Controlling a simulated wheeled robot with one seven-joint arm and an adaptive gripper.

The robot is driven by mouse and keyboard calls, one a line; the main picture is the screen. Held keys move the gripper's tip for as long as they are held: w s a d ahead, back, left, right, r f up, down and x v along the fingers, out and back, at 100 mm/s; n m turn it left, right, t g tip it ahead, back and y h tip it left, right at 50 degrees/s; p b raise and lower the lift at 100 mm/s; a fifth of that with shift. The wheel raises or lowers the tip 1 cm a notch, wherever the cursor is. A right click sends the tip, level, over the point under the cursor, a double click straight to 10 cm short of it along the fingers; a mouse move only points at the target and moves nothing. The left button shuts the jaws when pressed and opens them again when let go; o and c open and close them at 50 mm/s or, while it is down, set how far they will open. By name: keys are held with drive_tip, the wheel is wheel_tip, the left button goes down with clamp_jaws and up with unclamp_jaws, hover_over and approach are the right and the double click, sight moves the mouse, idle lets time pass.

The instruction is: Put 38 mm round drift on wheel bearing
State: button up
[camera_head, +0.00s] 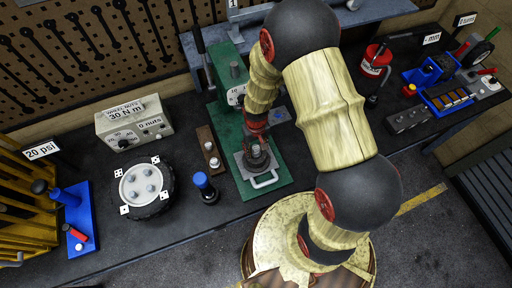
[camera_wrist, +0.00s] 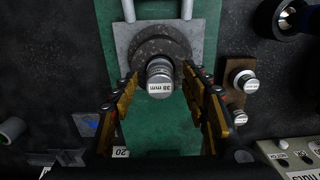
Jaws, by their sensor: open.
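The 38 mm round drift (camera_wrist: 159,78) stands upright between my fingers in the wrist view, its labelled top towards the camera. It lies over the dark round wheel bearing (camera_wrist: 178,48), which sits on the grey plate (camera_wrist: 122,35) of the green press. The drift appears to rest on the bearing, but its lower end is hidden. My gripper (camera_wrist: 160,86) is open, one finger on each side of the drift with gaps. In the head view my gripper (camera_head: 256,140) is low over the press plate (camera_head: 268,181) and partly hides the bearing and drift.
A wooden rack (camera_head: 205,134) with two short drifts stands just left of the press base (camera_head: 225,122). A blue-topped bottle (camera_head: 204,187), a wheel hub (camera_head: 143,187) and the wheel-nuts box (camera_head: 134,124) are further left. A red can (camera_head: 375,60) stands at the right.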

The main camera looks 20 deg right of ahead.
drive_tip(key=shift+r, duration=0.1)
drive_tip(key=shift+w+r, duration=0.1)
drive_tip(key=shift+r, duration=0.2)
wheel_tip(320, 180, up, 11)
drive_tip(key=b, duration=0.1)
wheel_tip(320, 180, up, 16)
drive_tip(key=t, duration=0.2)
hover_over(256, 148)
drive_tip(key=s, duration=0.2)
drive_tip(key=s+r+t, duration=0.3)
drive_tip(key=s+r, duration=0.8)
drive_tip(key=r, duration=0.1)
drive_tip(key=shift+s+r+t, duration=0.3)
drive_tip(key=shift+s+r, duration=0.05)
drive_tip(key=shift+r, duration=0.05)
drive_tip(key=shift+b, duration=0.3)
wheel_tip(256, 148, down, 26)
drive_tip(key=b, duration=2.5)
drive_tip(key=shift+r, duration=0.25)
